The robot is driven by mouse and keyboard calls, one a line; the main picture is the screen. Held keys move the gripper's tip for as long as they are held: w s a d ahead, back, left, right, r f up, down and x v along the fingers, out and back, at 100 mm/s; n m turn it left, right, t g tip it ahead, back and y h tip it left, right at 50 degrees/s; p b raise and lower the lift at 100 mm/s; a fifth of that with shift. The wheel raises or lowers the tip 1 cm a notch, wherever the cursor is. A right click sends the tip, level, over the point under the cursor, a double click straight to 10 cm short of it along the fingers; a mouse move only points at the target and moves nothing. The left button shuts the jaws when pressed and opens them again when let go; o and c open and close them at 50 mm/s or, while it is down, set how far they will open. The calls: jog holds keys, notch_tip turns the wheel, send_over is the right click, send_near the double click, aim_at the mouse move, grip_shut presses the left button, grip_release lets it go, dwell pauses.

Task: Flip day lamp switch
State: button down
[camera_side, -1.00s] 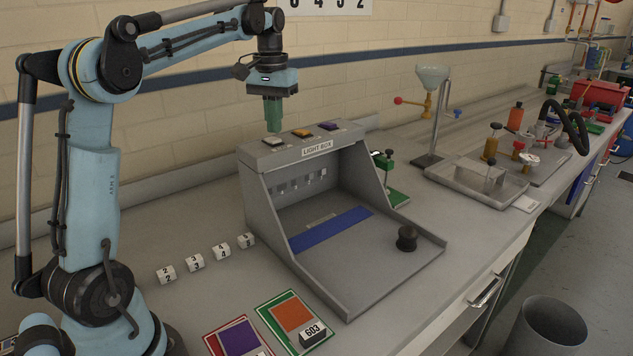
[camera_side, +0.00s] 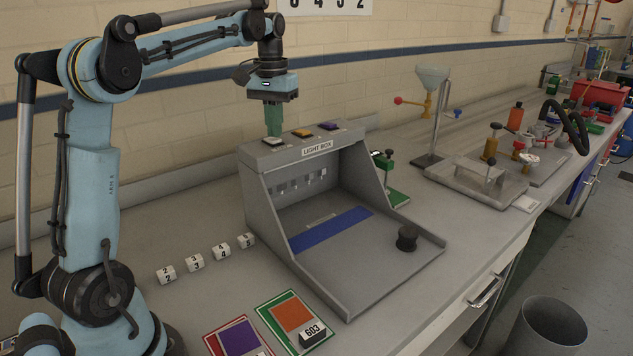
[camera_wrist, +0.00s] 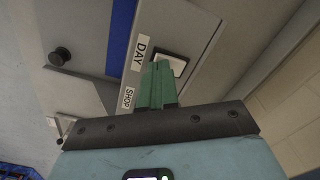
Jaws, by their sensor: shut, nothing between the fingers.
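The light box (camera_side: 318,150) stands on the bench with a row of switches on its top. The day lamp switch (camera_side: 273,141) is the pale one at the left end of that row. In the wrist view the white day switch (camera_wrist: 172,63) sits beside the label reading DAY, partly hidden by my fingers. My gripper (camera_side: 273,134) is shut and empty, pointing straight down at the day switch. Its green fingertips (camera_wrist: 158,66) are at the switch's edge; whether they touch it I cannot tell.
An orange switch (camera_side: 302,133) and a purple switch (camera_side: 328,126) are right of the day switch. Numbered white blocks (camera_side: 195,262) and coloured cards (camera_side: 292,318) lie on the bench. A black knob (camera_side: 407,238) stands on the light box's floor.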

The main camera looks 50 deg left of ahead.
jog(key=shift+f, duration=0.45)
jog(key=shift+r, duration=3.55)
jog(key=s+d+f+m+t, duration=0.3)
jog(key=d+f, duration=0.1)
jog(key=d, duration=0.7)
jog(key=s+d+f+m+t, duration=0.3)
jog(key=s+d+f, duration=0.4)
jog(key=f, duration=0.5)
jog(key=shift+s+d+t, duration=0.3)
jog(key=shift+d+t, duration=0.3)
jog(key=shift+d, duration=0.6)
